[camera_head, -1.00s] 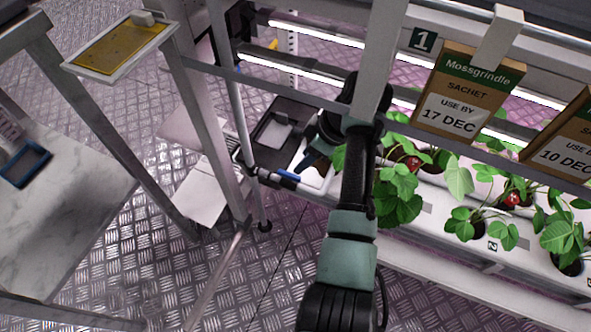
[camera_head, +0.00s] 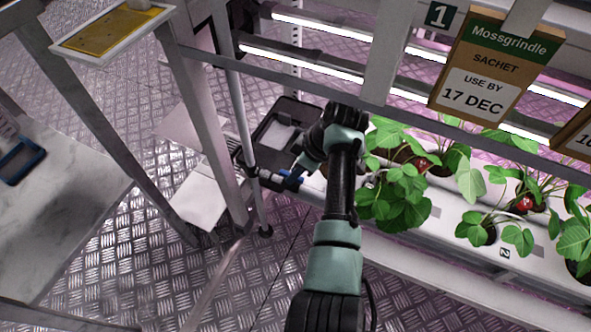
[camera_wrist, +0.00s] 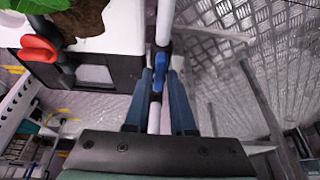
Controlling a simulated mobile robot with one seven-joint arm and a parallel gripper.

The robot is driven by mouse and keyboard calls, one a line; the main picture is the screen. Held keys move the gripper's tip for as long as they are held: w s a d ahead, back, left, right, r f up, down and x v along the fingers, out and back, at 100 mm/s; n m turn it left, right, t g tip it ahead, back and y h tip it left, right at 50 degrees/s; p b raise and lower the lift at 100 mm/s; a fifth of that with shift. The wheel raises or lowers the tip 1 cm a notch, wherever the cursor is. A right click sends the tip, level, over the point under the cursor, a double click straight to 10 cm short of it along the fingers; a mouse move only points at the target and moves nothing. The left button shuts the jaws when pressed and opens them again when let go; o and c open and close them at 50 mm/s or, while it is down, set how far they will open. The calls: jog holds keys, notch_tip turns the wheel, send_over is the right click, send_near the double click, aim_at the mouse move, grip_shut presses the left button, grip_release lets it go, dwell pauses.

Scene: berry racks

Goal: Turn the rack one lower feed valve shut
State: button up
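My gripper (camera_wrist: 162,95) is open in the wrist view. Its two fingers lie either side of a white pipe (camera_wrist: 163,25) and a blue valve handle (camera_wrist: 159,78), with a gap visible between them. The blue handle looks roughly in line with the pipe. In the head view the blue handle (camera_head: 293,178) is a small patch beside my gripper (camera_head: 270,181) at the rack's left end, partly hidden by it. A red valve handle (camera_wrist: 40,48) sits left of the blue one in the wrist view. Labels saying which valve is which are not readable.
The rack one sign (camera_head: 440,15) is above. A planted white trough (camera_head: 440,222) runs right, with a Mossgrindle sachet card (camera_head: 495,72) over it. A black tray (camera_head: 280,133) lies behind my gripper. A metal post (camera_head: 235,110) stands close on its left.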

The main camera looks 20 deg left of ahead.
grip_shut()
